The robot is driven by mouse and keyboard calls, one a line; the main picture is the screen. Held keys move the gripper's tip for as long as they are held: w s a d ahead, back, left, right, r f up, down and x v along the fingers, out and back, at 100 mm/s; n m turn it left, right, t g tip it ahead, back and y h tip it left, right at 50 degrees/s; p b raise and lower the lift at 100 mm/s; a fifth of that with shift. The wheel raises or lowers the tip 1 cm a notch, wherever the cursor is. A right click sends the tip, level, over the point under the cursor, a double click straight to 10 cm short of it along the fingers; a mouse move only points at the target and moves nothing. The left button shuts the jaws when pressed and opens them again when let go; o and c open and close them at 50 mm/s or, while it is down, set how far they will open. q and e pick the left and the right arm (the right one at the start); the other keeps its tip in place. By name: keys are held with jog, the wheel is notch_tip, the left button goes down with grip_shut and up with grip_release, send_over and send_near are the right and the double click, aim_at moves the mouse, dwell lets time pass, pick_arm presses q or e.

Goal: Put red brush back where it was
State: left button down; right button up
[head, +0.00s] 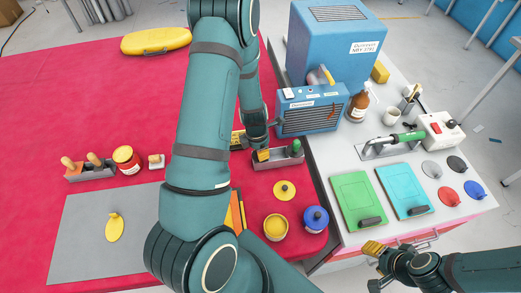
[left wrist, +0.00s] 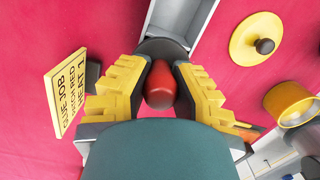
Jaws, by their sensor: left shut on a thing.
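My left gripper (head: 263,155) is at the left part of a small grey tray (head: 279,164) on the red surface. In the left wrist view the left gripper (left wrist: 160,88) is shut on the red brush (left wrist: 160,84), around its rounded red handle. The brush's dark, wide part lies over the end of the grey tray (left wrist: 178,18); I cannot tell whether it touches the tray. The red brush is hidden in the head view. A green-handled brush (head: 296,148) stands in the tray's right part. My right gripper (head: 374,265) is empty and looks open, at the lower right.
A yellow sign (head: 238,139) stands left of the tray. A yellow lid (head: 284,189), a yellow tin (head: 275,228) and a blue tin (head: 315,219) are in front of it. A blue heater-like box (head: 312,112) stands behind. Another tray (head: 90,172) holds orange-handled tools.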

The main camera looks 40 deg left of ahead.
pick_arm(q)
jog(key=shift+f, duration=0.3)
jog(key=c, duration=1)
grip_release()
jog(key=shift+o, duration=0.2)
jog(key=shift+r, duration=0.15)
